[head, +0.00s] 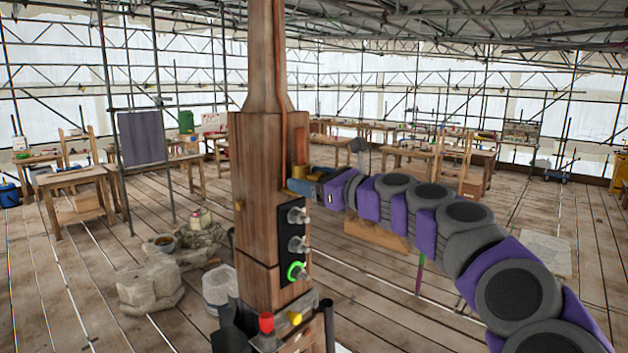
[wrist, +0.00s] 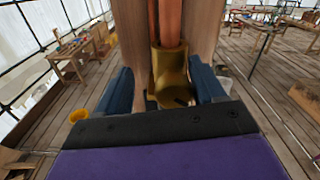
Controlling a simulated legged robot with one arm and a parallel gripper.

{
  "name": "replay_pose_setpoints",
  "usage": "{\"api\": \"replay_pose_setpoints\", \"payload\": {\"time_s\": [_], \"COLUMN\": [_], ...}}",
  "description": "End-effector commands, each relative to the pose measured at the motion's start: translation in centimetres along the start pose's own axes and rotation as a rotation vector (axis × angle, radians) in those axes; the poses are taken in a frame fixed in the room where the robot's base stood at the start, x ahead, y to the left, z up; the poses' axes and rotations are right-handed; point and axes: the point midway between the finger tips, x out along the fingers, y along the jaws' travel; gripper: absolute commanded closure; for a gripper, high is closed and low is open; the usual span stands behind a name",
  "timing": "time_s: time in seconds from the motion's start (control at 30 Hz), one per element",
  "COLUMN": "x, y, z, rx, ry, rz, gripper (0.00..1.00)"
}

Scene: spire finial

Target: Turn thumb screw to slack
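A brass fitting (wrist: 172,74) sits around a copper rod (wrist: 168,22) at the wooden post. It also shows in the head view (head: 300,170), on the post's right side. A small dark bar shows at the fitting's near lower edge; I cannot tell whether this is the thumb screw. My gripper (wrist: 162,88) is open, with one blue finger on each side of the fitting. Wood shows between the left finger and the brass. In the head view my gripper (head: 301,184) is just below the fitting, its tips partly hidden.
The wooden post (head: 258,165) rises in front of me. It carries a black panel (head: 291,245) with three knobs, the lowest ringed green. A red-topped part (head: 266,323) is at its base. Stone blocks (head: 150,285) and a white bucket (head: 219,289) stand left. Workbenches line the back.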

Motion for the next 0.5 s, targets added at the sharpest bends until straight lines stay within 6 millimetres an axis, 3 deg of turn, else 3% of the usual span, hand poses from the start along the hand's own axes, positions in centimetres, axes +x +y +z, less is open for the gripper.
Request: {"api": "replay_pose_setpoints", "payload": {"time_s": [0.23, 0.5], "x": [-1.06, -0.68], "y": [-0.42, -0.29], "z": [0.09, 0.09], "rx": [0.004, 0.002], "ry": [-0.006, -0.004], "rz": [0.006, 0.002], "gripper": [0.52, 0.78]}}
